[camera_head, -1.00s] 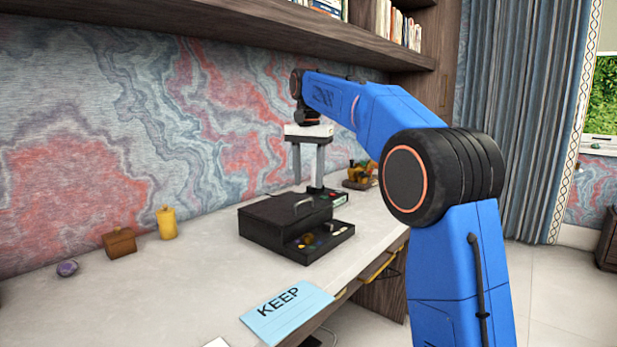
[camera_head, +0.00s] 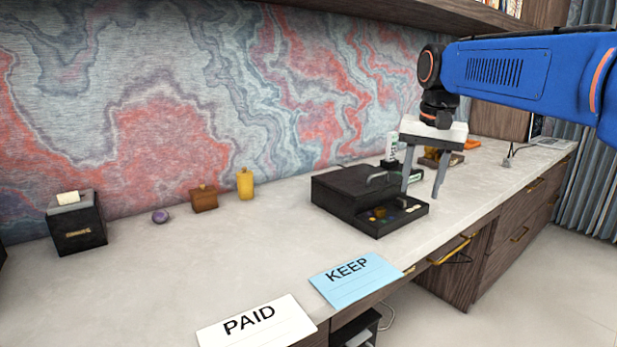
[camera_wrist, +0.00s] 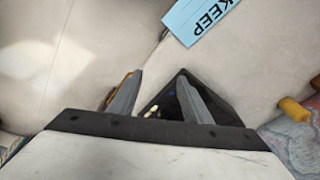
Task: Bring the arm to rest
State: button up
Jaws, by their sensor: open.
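My gripper (camera_head: 422,190) is open, with two grey fingers pointing down and nothing between them. In the head view it hangs at the right end of the black box (camera_head: 350,183), its fingers overlapping the box's right edge in the picture. I cannot tell the exact height of the fingertips. In the wrist view the two fingers (camera_wrist: 158,95) are spread apart, with a corner of the black box showing between and behind them. My blue arm reaches in from the right.
A blue KEEP card (camera_head: 353,279) and a white PAID card (camera_head: 262,322) lie at the desk's front edge. A yellow canister (camera_head: 245,185), a wooden box (camera_head: 204,198), a purple stone (camera_head: 160,216) and a black slotted box (camera_head: 77,228) stand left. The middle desk is bare.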

jog(key=s+d+f+n+t, duration=0.1)
jog(key=s+f+n, duration=0.1)
jog(key=s+f, duration=0.9)
jog(key=s+d+f+n+t, duration=0.2)
jog(key=s+f, duration=0.9)
jog(key=s, duration=0.5)
jog(key=shift+f+n, duration=0.35)
jog(key=shift+n, duration=0.05)
jog(key=shift+d, duration=0.1)
